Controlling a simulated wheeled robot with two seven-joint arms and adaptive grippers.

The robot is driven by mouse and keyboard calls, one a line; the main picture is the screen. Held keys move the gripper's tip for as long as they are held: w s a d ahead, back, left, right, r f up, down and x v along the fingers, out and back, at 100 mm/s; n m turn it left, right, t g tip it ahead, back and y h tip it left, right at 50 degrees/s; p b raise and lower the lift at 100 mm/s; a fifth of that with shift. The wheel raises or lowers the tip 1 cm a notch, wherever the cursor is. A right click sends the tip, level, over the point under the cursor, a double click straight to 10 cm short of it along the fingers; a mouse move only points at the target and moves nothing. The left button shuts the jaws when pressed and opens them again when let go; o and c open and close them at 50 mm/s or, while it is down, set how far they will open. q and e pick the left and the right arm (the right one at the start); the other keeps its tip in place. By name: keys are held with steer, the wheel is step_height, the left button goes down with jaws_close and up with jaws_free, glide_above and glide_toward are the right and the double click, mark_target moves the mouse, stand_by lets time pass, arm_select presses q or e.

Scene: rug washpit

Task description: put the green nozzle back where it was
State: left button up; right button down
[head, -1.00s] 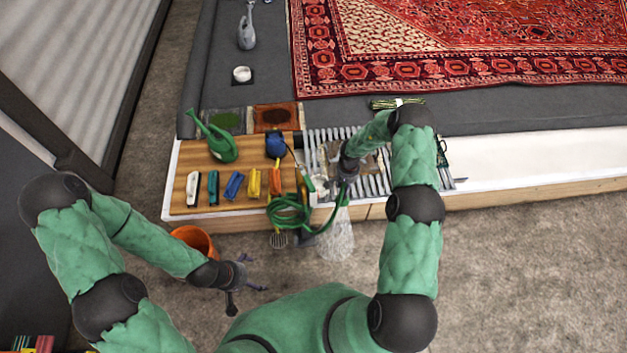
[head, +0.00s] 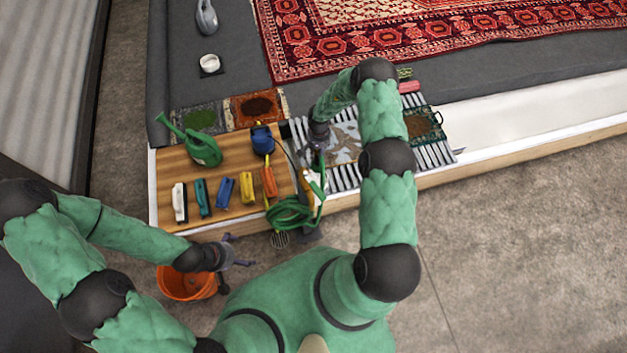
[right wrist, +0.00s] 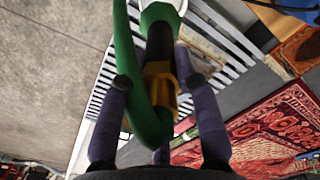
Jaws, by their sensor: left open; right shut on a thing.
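The green nozzle (right wrist: 161,14) has a pale rim, a dark body and a yellow band in the right wrist view. The purple fingers of my right gripper (right wrist: 160,95) are shut on it, with the green hose (right wrist: 124,60) running alongside. In the head view my right gripper (head: 318,143) is above the left part of the slatted grate (head: 345,178); the nozzle is mostly hidden there. The hose hangs down to a loose coil (head: 289,213) at the board's front edge. My left gripper (head: 238,254) is open and empty beside the orange bucket (head: 187,284).
A wooden board (head: 225,222) left of the grate holds a green watering can (head: 203,151), a blue container (head: 262,140) and several coloured brushes. A dark tray (head: 437,130) stands on the grate's right. The red rug (head: 390,45) lies behind. Floor at right is clear.

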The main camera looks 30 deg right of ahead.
mark_target(317, 157)
steer(key=f+b, duration=0.2)
steer(key=f, duration=0.1)
steer(key=f+b, duration=0.2)
steer(key=shift+w, duration=0.4)
steer(key=shift+f+b, duration=0.75)
step_height(317, 157, down, 10)
steer(key=b, duration=0.3)
steer(key=shift+r+b, duration=0.15)
steer(key=shift+b, duration=0.25)
steer(key=c, duration=0.9)
jaws_free()
steer(key=shift+a, duration=0.1)
